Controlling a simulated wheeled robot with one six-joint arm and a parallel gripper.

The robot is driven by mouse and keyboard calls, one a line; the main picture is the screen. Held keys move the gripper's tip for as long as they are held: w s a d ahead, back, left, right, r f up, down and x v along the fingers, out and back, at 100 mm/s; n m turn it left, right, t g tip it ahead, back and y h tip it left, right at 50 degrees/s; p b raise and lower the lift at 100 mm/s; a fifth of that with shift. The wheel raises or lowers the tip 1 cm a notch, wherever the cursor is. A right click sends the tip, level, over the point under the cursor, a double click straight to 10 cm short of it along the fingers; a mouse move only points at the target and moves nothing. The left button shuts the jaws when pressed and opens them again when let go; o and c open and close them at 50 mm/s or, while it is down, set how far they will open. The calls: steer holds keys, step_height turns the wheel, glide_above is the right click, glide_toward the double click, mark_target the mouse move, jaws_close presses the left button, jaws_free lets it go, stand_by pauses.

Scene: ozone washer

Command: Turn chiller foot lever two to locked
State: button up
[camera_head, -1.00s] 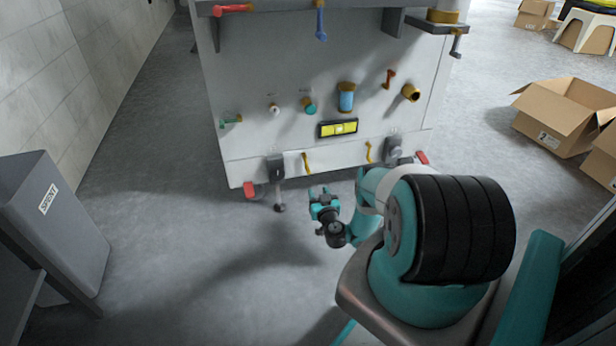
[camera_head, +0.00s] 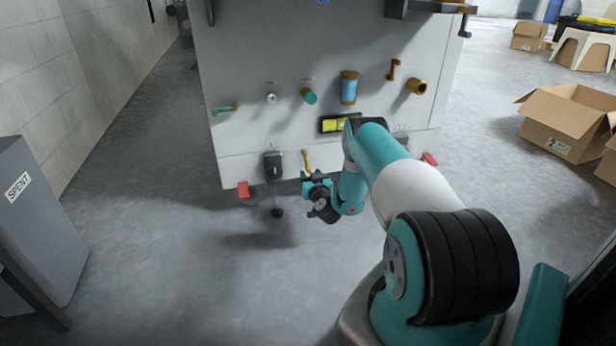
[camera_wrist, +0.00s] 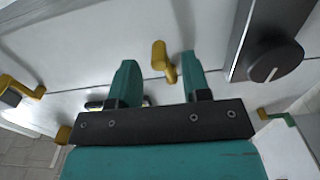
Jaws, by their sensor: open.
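The grey-white cabinet (camera_head: 330,60) stands ahead, with red levers low at its left corner (camera_head: 243,190) and right corner (camera_head: 430,158). No readable label shows which is foot lever two. A small yellow handle (camera_head: 306,162) sits on the lower panel. My gripper (camera_head: 316,179) is open, close in front of the lower panel, just below that handle in the head view. In the wrist view, a yellow handle (camera_wrist: 160,55) shows between the two teal fingers of my gripper (camera_wrist: 158,62), with no visible grip on it. My arm hides part of the lower right panel.
A dark box with a knob (camera_head: 272,167) sits left of the yellow handle; a dark box with a round knob (camera_wrist: 275,60) also shows in the wrist view. A grey SPENT bin (camera_head: 40,220) stands left and open cartons (camera_head: 570,120) right. Floor between is clear.

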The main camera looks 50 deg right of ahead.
mark_target(308, 173)
steer(key=b+x, duration=0.2)
steer(key=shift+w+d+f, duration=0.1)
steer(key=shift+w+d, duration=0.05)
steer(key=shift+w, duration=0.15)
steer(key=shift+w+d+r+b, duration=0.2)
steer(key=shift+w+d+b, duration=0.2)
steer(key=shift+w+d, duration=0.2)
jaws_close()
steer(key=shift+w+a+r+m+p, duration=0.15)
steer(key=shift+a+m+p, duration=0.1)
steer(key=shift+m+p, duration=0.3)
steer(key=shift+a+m, duration=0.1)
steer(key=shift+m, duration=0.35)
